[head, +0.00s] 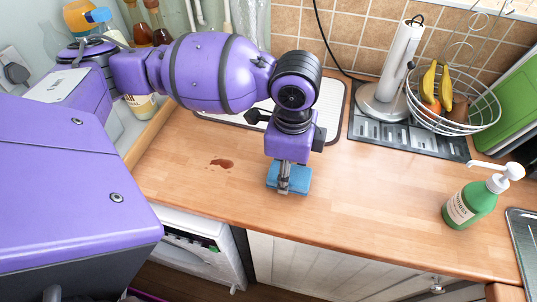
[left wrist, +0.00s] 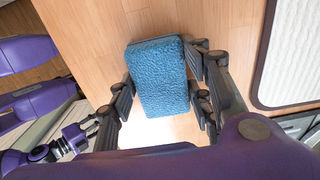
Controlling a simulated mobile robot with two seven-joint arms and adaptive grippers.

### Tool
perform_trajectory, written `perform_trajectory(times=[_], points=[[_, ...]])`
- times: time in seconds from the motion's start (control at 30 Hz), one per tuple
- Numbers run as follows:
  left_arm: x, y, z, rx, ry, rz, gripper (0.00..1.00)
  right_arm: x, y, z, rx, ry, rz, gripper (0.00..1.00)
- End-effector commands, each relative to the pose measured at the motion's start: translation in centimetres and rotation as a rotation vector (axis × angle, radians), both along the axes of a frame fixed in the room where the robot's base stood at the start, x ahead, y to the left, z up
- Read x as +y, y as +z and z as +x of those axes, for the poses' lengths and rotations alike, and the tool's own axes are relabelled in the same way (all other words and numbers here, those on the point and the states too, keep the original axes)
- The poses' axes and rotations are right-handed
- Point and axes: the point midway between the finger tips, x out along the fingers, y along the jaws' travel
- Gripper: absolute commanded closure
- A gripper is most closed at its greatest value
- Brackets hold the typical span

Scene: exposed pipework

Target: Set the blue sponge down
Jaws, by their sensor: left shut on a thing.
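The blue sponge (head: 300,180) is under my left gripper (head: 285,182) in the head view, over the wooden counter near its front edge. In the left wrist view the sponge (left wrist: 160,75) lies between the dark fingers of my left gripper (left wrist: 160,88), which is shut on it. I cannot tell whether the sponge touches the counter. A reddish-brown spill (head: 221,163) is on the counter to the left of the sponge.
A green soap bottle (head: 470,205) stands at the right, near the sink edge (head: 524,235). A wire fruit basket (head: 470,115) and a paper towel holder (head: 388,85) stand at the back right. A white ridged mat (head: 330,105) lies behind the gripper. Bare counter (head: 375,215) lies right of the sponge.

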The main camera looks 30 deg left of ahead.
Motion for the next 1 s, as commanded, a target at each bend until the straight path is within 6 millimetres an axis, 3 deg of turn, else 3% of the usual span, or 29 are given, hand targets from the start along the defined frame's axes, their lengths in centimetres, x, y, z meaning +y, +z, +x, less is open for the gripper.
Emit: perform_trajectory(times=[0.17,0.2,0.33,0.7,0.87,1.0], points=[[-0.1,-0.1,0.1,-0.003,-0.001,0.0,0.68,0.0,0.2,0.2,-0.003,0.0,0.0,0.6],[-0.1,-0.1,0.1,-0.003,-0.001,-0.001,0.51,0.0,0.2,0.1,-0.003,0.0,0.0,0.6],[-0.1,-0.1,0.1,-0.003,-0.001,0.0,0.35,0.0,0.2,0.1,-0.003,0.001,0.001,0.6],[0.0,0.2,0.1,-0.005,-0.001,-0.001,0.35,0.0,0.0,0.0,0.0,0.001,0.001,0.6],[-0.1,2.6,0.3,-0.011,-0.001,-0.001,0.35,0.0,0.6,0.5,-0.011,0.0,0.001,0.6],[-0.1,5.9,0.3,-0.012,-0.001,-0.002,0.35,0.0,1.4,1.0,-0.024,-0.002,0.003,0.6]])
